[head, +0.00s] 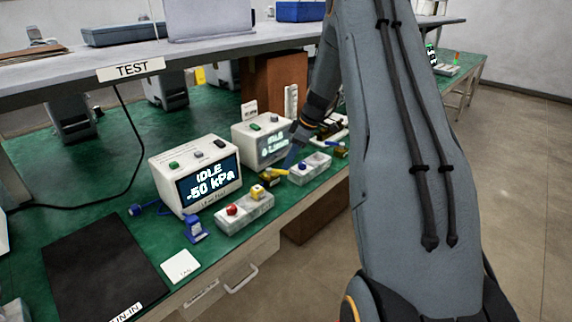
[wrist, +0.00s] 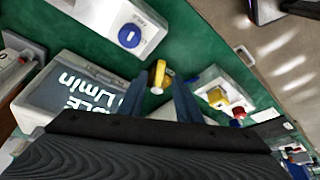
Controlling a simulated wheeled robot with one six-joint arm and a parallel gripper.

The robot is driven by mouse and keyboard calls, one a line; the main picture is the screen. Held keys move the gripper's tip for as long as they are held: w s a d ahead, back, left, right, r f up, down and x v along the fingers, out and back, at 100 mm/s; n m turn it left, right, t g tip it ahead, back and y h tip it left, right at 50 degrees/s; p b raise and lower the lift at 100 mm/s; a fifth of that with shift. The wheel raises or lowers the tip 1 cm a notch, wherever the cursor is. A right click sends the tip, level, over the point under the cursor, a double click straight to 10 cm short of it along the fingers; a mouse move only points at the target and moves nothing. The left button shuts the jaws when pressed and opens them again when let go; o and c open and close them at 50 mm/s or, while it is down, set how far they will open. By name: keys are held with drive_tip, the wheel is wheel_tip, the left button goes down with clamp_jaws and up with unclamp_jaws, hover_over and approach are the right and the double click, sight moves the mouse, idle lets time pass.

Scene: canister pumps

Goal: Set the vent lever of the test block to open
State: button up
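A grey block (head: 246,213) with a red knob (head: 232,210) and a yellow piece (head: 257,191) lies in front of the left display box. Another grey block (head: 310,168) with a blue knob (head: 302,166) lies in front of the right display. A yellow fitting (head: 271,177) sits between the blocks; in the wrist view it (wrist: 159,77) shows between my fingertips. My gripper (head: 290,158) is low over the bench, fingers apart; contact with the fitting cannot be told. I cannot tell which yellow part is the vent lever, nor its setting.
The left display box (head: 208,192) reads IDLE -50 kPa; the right one (head: 263,146) reads IDLE L/min, its number unclear. A blue fitting (head: 195,229), white card (head: 181,266) and black mat (head: 103,262) lie at left. A shelf (head: 225,50) overhangs the bench.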

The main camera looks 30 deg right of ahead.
sight(278, 173)
drive_tip(key=shift+p+x, duration=0.4)
drive_tip(key=shift+x, duration=1.4)
clamp_jaws()
